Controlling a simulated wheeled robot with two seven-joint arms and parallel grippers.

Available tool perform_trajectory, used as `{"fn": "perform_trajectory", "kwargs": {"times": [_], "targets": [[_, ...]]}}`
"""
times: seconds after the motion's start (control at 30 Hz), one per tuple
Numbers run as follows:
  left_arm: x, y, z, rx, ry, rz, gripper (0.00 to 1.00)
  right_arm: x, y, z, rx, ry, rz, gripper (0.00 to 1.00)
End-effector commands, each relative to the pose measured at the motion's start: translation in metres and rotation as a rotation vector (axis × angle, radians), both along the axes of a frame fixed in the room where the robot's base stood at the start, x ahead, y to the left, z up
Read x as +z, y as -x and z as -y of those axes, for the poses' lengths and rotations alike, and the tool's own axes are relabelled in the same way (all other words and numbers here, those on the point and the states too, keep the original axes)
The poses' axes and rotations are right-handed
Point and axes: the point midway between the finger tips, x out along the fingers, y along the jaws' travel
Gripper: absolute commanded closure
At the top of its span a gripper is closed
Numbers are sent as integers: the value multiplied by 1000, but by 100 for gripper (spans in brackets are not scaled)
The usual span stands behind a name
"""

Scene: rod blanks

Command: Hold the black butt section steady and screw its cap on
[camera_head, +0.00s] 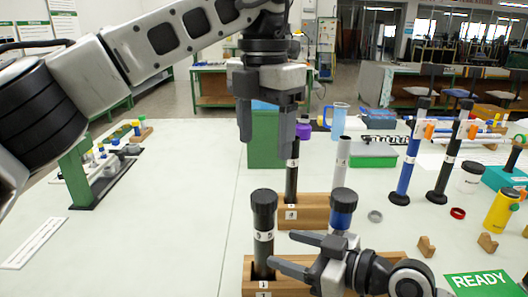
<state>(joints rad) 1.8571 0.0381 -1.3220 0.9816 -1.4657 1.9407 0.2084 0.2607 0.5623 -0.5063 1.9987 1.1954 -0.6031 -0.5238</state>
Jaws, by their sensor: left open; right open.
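The black butt section (263,254) stands upright in the front wooden block, at the slot marked 1, with a pale label band around it. A wide black cap (264,200) sits on its top; I cannot tell how far it is threaded. My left gripper (267,147) points down above the cap, open and empty, apart from it in the picture. My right gripper (281,250) comes in from the lower right, open, with its fingertips close beside the section below the cap; I cannot tell whether they touch it.
The front wooden block (390,259) also holds a blue section with a black cap (343,199). A second block (318,211) behind holds a dark tube (291,175) and a silver tube (342,162). Capped rods, rings and a yellow bottle (501,210) stand right.

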Motion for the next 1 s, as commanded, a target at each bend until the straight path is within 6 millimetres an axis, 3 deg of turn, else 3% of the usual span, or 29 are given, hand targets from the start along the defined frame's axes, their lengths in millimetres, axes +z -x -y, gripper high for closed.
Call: {"fn": "perform_trajectory", "kwargs": {"times": [0.2, 0.4, 1.0], "targets": [[-19, 0, 0, 0, 0, 0, 33, 5, 29, 45, -2, 5, -1, 40], [-28, 0, 0, 0, 0, 0, 33, 13, 46, 69, -1, 2, 0, 40], [-30, 0, 0, 0, 0, 0, 33, 19, 52, 77, 1, 0, 0, 40]]}}
